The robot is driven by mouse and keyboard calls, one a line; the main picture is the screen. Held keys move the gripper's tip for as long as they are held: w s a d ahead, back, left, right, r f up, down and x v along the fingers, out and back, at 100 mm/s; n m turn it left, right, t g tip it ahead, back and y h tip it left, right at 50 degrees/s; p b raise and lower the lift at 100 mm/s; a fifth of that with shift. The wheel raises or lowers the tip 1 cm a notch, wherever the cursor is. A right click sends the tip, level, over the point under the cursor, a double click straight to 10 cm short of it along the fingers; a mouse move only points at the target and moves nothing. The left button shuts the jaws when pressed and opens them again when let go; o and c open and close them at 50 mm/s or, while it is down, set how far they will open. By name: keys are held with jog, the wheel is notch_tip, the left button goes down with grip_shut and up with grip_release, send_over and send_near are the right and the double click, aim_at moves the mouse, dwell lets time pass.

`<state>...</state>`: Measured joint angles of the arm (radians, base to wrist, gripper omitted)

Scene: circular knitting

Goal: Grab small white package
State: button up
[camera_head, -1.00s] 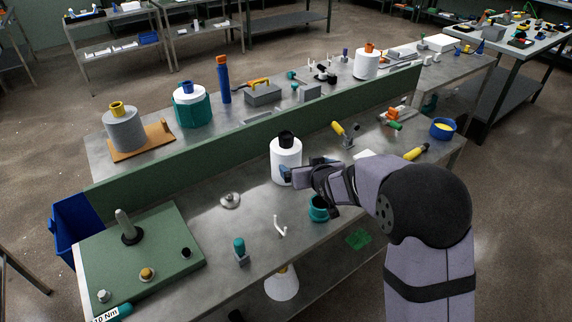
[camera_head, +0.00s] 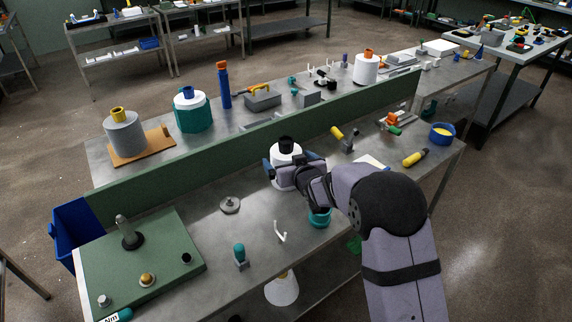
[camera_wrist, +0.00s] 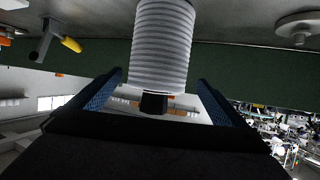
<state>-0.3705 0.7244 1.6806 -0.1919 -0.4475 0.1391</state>
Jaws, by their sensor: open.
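The small white package (camera_head: 285,157) is a white yarn spool with a black top, standing upright on the front bench. In the wrist view, its ribbed white body (camera_wrist: 163,45) hangs from the upper edge because the picture is upside down. My gripper (camera_head: 292,166) is open at the spool, with one blue finger on each side of it. The wrist view shows both fingers of my gripper (camera_wrist: 160,85) with gaps beside the spool. The arm hides part of the spool's right side in the head view.
A green divider (camera_head: 240,150) runs close behind the spool. A teal cup (camera_head: 320,218) stands in front, beneath my arm. A grey disc (camera_head: 230,204) and a white hook (camera_head: 280,232) lie to the left. A yellow-handled tool (camera_head: 344,137) stands to the right.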

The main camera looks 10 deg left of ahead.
jog(key=shift+d+p+x, duration=0.1)
jog(key=shift+p+x, duration=0.45)
jog(key=shift+x, duration=0.65)
jog(key=shift+d+p+x, duration=0.15)
jog(key=shift+p+x, duration=0.35)
jog(key=shift+x, duration=0.7)
jog(key=shift+f, duration=0.2)
jog(key=c, duration=1.2)
